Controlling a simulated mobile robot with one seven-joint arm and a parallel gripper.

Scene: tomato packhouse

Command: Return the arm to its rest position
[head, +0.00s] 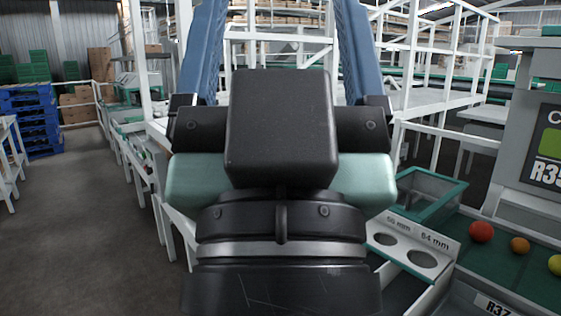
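My gripper (278,30) fills the middle of the head view, close to the camera. Its two blue fingers stand wide apart and run up to the top edge, where their tips are cut off. Only background shows between the fingers, and I see nothing held there. The black block, the teal body and the dark wrist below the fingers are parts of my arm and hide the centre of the scene.
At right, a white sizing plate (449,245) with round holes stands beside a green-lined tray holding a red tomato (481,232), an orange one (519,245) and a yellow one (556,265). White railings (412,100) rise behind. Blue pallets (30,122) stand left; the floor (80,240) there is clear.

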